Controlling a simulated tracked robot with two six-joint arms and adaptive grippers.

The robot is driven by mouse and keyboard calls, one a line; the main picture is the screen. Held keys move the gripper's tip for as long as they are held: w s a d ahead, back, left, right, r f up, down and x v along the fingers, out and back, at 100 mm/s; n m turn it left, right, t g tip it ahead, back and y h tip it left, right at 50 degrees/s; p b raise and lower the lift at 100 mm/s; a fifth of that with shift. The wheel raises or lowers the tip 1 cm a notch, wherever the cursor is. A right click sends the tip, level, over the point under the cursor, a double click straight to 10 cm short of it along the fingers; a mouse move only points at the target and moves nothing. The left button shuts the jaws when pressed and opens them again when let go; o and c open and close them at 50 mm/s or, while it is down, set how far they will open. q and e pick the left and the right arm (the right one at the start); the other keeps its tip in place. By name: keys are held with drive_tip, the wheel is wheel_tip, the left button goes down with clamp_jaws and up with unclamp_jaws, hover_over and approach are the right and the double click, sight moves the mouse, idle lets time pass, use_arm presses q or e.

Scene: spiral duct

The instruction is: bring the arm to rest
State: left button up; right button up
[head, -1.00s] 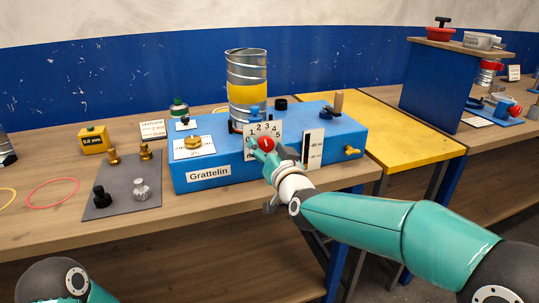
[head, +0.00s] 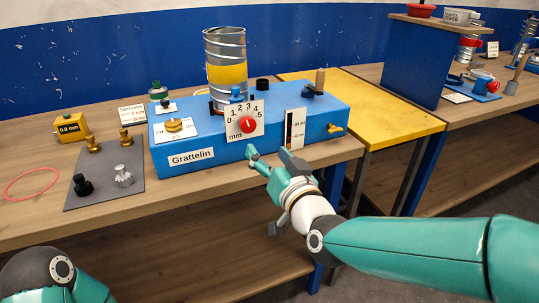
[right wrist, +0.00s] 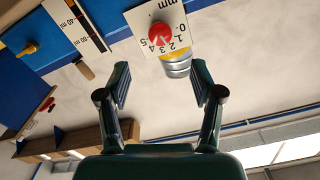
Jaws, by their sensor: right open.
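My right gripper (head: 268,158) is open and empty in the head view, in front of the blue Grattelin box (head: 215,152) and below its dial plate. In the right wrist view its two fingers (right wrist: 160,88) stand apart with nothing between them. The red knob (head: 248,125) on the white 0-to-5 mm dial plate (head: 236,109) is free of the fingers. The knob (right wrist: 160,34) also shows upside down beyond the fingertips in the right wrist view. Of my left arm only a teal and black part shows at the lower left; its gripper is out of view.
A metal duct with a yellow band (head: 227,72) stands on the box. A grey mat (head: 104,180) with several small knobs lies left, beside a yellow 0.0 mm block (head: 71,128). A yellow table (head: 375,112) stands right. Free space lies before the bench edge.

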drive_tip(key=s+d+f+m+g+h, duration=0.1)
drive_tip(key=d+f+g+h, duration=0.3)
drive_tip(key=f, duration=1.2)
drive_tip(key=d+f+m+g, duration=0.1)
drive_tip(key=d+f+g, duration=0.35)
drive_tip(key=f, duration=1.05)
drive_tip(key=s+d+f+g+y, duration=0.15)
drive_tip(key=s+f+g, duration=0.25)
drive_tip(key=s+f, duration=1.2)
drive_tip(key=s+a+f+g, duration=0.2)
drive_tip(key=s+f+g, duration=0.2)
drive_tip(key=s, duration=0.5)
wheel_tip(320, 180, up, 14)
drive_tip(key=p, duration=1.2)
drive_tip(key=shift+s+f+y+p, duration=0.25)
drive_tip(key=shift+s+y+p, duration=0.15)
drive_tip(key=shift+s+y, duration=0.05)
